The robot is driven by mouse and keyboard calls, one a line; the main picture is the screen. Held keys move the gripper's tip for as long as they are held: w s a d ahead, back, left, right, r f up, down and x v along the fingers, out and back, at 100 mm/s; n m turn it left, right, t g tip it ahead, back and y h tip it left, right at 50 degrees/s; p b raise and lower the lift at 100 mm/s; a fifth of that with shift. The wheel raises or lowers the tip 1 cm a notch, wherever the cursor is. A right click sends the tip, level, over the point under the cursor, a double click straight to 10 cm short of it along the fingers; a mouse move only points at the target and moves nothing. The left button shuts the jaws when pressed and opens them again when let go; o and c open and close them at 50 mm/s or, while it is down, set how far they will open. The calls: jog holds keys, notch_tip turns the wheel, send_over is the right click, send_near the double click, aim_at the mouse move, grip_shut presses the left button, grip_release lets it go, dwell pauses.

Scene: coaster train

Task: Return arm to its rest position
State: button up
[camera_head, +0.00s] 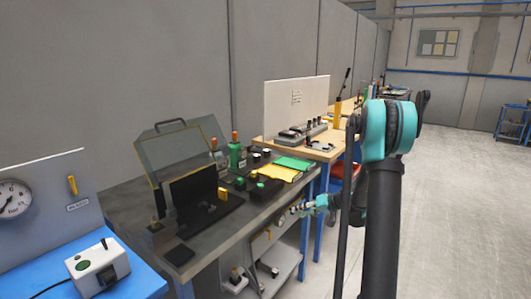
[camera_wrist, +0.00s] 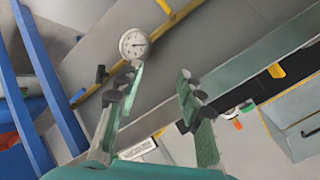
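My arm rises on the right in the head view, with dark links and a teal joint. My gripper (camera_head: 291,211) is beside the front edge of the grey workbench (camera_head: 130,205), partly hidden by its small size there. In the wrist view my gripper (camera_wrist: 160,80) has its two green-grey fingers spread apart, with nothing between them. A round white dial gauge (camera_wrist: 133,43) shows behind the left fingertip in the wrist view. I cannot tell the distance between the fingers and the bench.
A blue bench with a white device (camera_head: 97,267) stands at left. Another bench with a white panel (camera_head: 296,105) stands beyond. Open floor (camera_head: 460,200) lies at right.

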jog(key=s+a+r+g+h, duration=0.1)
jog(key=s+r+h, duration=0.1)
jog(key=s, duration=0.8)
jog(key=s+a+r+g+h, duration=0.1)
jog(key=s+h, duration=0.2)
jog(key=s, duration=0.7)
jog(key=s+d+f+h, duration=0.1)
jog(key=s+d+h, duration=0.1)
jog(key=s, duration=0.6)
jog(key=s+d+f+m+h, duration=0.1)
jog(key=s+d+h, duration=0.1)
jog(key=s, duration=0.6)
jog(key=shift+s+d+f, duration=0.3)
jog(key=shift+d+f, duration=0.05)
jog(key=shift+d, duration=0.3)
dwell(0.3)
